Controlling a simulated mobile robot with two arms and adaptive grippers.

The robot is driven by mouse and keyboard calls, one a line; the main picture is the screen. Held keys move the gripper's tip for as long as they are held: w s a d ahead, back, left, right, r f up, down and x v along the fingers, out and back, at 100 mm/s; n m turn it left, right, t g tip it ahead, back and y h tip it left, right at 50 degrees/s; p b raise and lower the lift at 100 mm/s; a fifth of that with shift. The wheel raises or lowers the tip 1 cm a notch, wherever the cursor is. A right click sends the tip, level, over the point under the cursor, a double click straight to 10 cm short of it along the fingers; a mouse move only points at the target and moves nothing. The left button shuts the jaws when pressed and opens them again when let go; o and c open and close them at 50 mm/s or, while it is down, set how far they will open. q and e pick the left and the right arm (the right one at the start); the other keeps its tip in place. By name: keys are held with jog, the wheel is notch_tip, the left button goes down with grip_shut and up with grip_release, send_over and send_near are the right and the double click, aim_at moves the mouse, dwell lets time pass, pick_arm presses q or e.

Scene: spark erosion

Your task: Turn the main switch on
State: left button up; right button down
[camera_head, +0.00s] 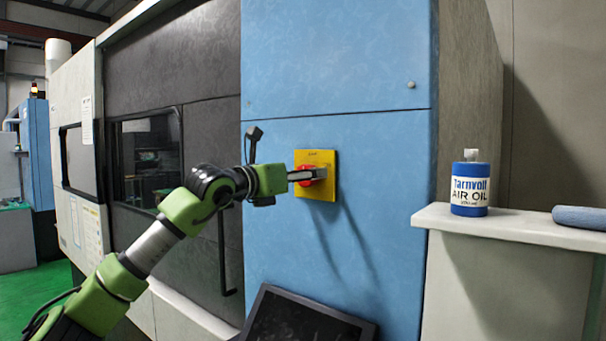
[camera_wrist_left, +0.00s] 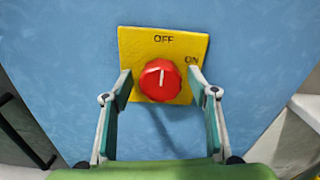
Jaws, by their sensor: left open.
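The main switch is a red round knob (camera_wrist_left: 160,80) on a yellow plate (camera_wrist_left: 190,43) marked OFF at the top and ON to the right. Its white pointer line points up toward OFF. In the head view the red knob (camera_head: 306,175) and yellow plate (camera_head: 321,158) sit on the blue cabinet front, with the knob partly hidden by my gripper. My left gripper (camera_wrist_left: 160,84) is open, with one finger on each side of the knob; I cannot tell whether the fingers touch it. In the head view the left gripper (camera_head: 308,175) reaches the plate from the left. My right gripper is not seen.
The blue cabinet (camera_head: 370,80) fills the middle. A dark screen (camera_head: 305,318) stands below the switch. At right, a white ledge (camera_head: 520,228) holds an air oil bottle (camera_head: 470,185) and a blue roll-shaped thing (camera_head: 580,217). A dark machine door with a window is left.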

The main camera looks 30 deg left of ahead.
pick_arm(q)
jog(key=c, duration=1.1)
jog(key=shift+m, duration=0.5)
jog(key=m, duration=1.6)
jog(key=shift+d+f+m, duration=0.1)
jog(key=shift+d+m, duration=0.1)
jog(key=shift+m, duration=0.5)
jog(key=o, duration=1.1)
